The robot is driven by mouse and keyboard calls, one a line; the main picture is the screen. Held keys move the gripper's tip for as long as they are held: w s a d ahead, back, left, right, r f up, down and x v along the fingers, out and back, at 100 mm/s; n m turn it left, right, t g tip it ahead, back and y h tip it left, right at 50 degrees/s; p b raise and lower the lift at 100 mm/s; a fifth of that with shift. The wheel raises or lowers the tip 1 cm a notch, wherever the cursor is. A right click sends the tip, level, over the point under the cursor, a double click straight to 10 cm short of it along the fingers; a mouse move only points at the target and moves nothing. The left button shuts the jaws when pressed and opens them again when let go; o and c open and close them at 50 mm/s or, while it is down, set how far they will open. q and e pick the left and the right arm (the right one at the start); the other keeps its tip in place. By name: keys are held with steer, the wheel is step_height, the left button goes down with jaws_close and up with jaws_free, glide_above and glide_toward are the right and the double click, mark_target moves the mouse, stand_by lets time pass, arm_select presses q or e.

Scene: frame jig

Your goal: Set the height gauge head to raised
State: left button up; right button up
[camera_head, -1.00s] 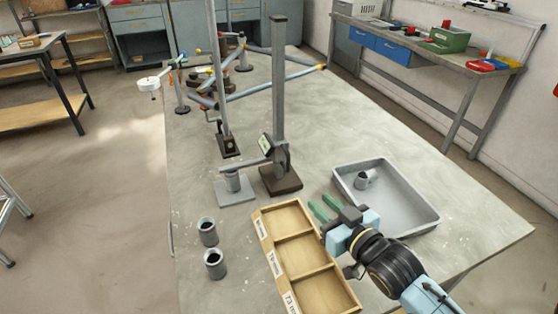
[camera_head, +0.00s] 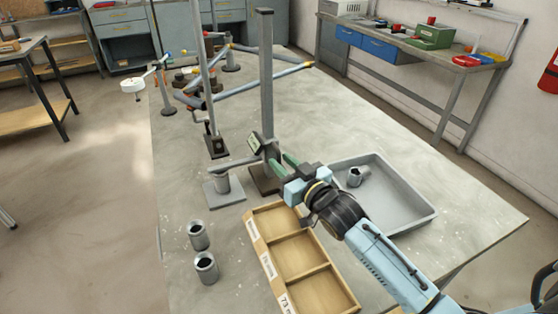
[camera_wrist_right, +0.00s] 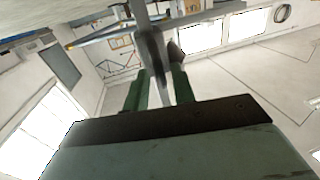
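The height gauge has a tall grey column (camera_head: 266,85) on a dark base (camera_head: 262,184). Its head (camera_head: 270,150), with a small display, sits low on the column. The head's arm reaches left over a grey cylinder (camera_head: 222,184) on a flat plate (camera_head: 216,198); whether it touches the cylinder is unclear. My right gripper (camera_head: 282,163) is at the head's right side, its green fingers apart. In the right wrist view the fingers (camera_wrist_right: 158,90) stand either side of a dark grey gauge part (camera_wrist_right: 154,52); firm contact does not show. My left gripper is out of view.
A wooden sectioned tray (camera_head: 272,270) lies below my right forearm. A grey bin (camera_head: 405,215) holding a small cylinder (camera_head: 356,177) is to the right. Two grey cylinders (camera_head: 197,236) (camera_head: 205,268) stand front left. A thin upright stand (camera_head: 207,90) is left of the column.

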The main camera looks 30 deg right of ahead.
steer(key=shift+w+a, duration=0.2)
steer(key=shift+w, duration=0.9)
jaws_close()
